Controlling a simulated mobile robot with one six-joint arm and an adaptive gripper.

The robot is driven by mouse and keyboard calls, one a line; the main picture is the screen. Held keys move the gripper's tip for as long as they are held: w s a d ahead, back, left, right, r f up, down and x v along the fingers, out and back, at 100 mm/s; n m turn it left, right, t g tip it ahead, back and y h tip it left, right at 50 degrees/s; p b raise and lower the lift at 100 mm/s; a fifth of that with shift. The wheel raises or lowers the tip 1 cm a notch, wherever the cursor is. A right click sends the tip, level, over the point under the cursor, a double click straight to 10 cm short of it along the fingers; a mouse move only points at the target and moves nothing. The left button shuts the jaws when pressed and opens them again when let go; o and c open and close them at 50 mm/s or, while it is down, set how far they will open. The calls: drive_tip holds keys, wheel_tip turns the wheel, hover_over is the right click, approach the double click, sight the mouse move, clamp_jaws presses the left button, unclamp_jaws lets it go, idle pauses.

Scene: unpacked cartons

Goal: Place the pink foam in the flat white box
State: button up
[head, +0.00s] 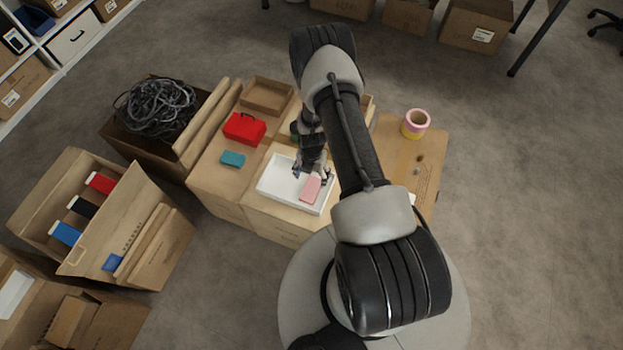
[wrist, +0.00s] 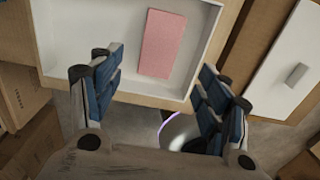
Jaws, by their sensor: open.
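The pink foam (head: 311,188) is a flat rectangular block. It lies inside the flat white box (head: 275,191), toward the box's right side in the head view. In the wrist view the foam (wrist: 161,44) lies flat on the floor of the white box (wrist: 60,84), apart from the side walls. My gripper (head: 312,178) is above the box, close to the foam. In the wrist view my gripper (wrist: 162,75) has its blue-padded fingers spread wide, with nothing between them. The arm hides part of the area right of the box in the head view.
A red case (head: 244,128) and a teal block (head: 232,159) sit on the cartons left of the white box. A pink and yellow roll (head: 415,123) stands on the carton at the right. An open carton of black cable (head: 158,108) is at the left.

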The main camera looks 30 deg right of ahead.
drive_tip(key=w+a+r+m+t, duration=0.1)
drive_tip(key=w+r+m, duration=0.2)
drive_tip(key=r, duration=0.7)
drive_tip(key=w+a+r+m, duration=0.1)
drive_tip(key=w+r+m, duration=0.1)
drive_tip(key=r, duration=0.8)
drive_tip(key=s+a+r+m+t, duration=0.1)
drive_tip(key=a+r+m, duration=0.15)
drive_tip(key=r, duration=0.65)
drive_tip(key=s+a+r+m, duration=0.1)
drive_tip(key=r+m, duration=0.3)
drive_tip(key=r, duration=0.5)
drive_tip(key=s+a+r+m+t, duration=0.1)
drive_tip(key=s+a+r+m, duration=0.3)
drive_tip(key=s+r+m, duration=0.55)
drive_tip(key=s+a+r+m+t, duration=0.1)
drive_tip(key=s+a+r+m, duration=0.2)
drive_tip(key=s+r, duration=0.4)
drive_tip(key=s+m, duration=0.1)
drive_tip(key=s, duration=0.5)
drive_tip(key=shift+r+m+t, duration=0.3)
drive_tip(key=shift+r, duration=0.1)
